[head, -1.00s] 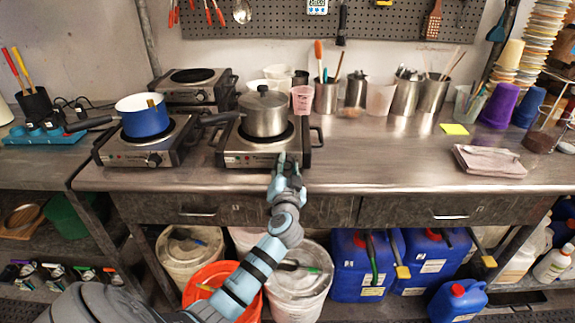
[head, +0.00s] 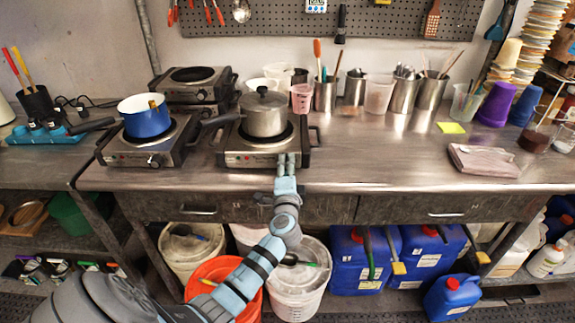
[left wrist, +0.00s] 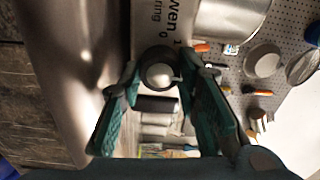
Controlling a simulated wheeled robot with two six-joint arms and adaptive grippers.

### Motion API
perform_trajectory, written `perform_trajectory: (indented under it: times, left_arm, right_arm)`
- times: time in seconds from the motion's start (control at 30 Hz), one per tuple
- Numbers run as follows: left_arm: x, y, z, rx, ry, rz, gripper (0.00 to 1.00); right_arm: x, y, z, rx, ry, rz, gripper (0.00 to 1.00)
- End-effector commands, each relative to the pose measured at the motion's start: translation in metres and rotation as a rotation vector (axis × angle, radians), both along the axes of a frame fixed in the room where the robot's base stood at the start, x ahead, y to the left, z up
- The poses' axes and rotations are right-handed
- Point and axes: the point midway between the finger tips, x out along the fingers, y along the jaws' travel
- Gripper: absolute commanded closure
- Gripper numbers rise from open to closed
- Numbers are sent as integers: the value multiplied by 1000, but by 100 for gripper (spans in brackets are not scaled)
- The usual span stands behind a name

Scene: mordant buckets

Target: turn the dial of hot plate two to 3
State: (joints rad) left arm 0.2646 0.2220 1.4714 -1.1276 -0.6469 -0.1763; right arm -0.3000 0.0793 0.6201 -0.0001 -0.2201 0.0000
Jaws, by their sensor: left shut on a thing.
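The hot plate under the steel pot (head: 264,115) has a steel body (head: 240,155) and stands near the front edge of the counter. My left gripper (head: 286,160) is at the front right of this plate. In the left wrist view my left gripper (left wrist: 165,78) has its fingers on either side of a round dial (left wrist: 160,74) and is shut on it. A printed panel beside the dial shows part of a word and the figures 0 and 1. The dial's pointer is too small to read. My right gripper is not in view.
A second hot plate (head: 130,150) with a blue pot (head: 145,117) stands to the left, and a third hot plate (head: 190,95) is behind. Steel cups and beakers line the back. The counter (head: 380,160) to the right is mostly clear.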

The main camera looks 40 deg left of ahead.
Motion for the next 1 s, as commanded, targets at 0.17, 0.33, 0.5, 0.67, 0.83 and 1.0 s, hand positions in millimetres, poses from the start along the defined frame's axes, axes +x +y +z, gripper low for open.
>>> perform_trajectory:
  times: [0.17, 0.33, 0.5, 0.67, 0.83, 1.0]
  left_arm:
    - [0, 0, 1, 86, 65, -1, 98]
    - [0, 0, 0, 141, 107, -1, 98]
    - [0, 0, 0, 170, 129, -1, 98]
    - [0, 0, 0, 178, 134, -1, 98]
    - [0, 0, 0, 178, 134, -1, 98]
    - [0, 0, 0, 177, 134, -1, 61]
  right_arm:
    - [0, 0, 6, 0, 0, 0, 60]
    - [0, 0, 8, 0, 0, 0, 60]
    - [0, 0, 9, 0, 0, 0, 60]
    - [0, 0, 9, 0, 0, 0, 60]
    - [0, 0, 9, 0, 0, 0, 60]
    - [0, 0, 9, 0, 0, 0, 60]
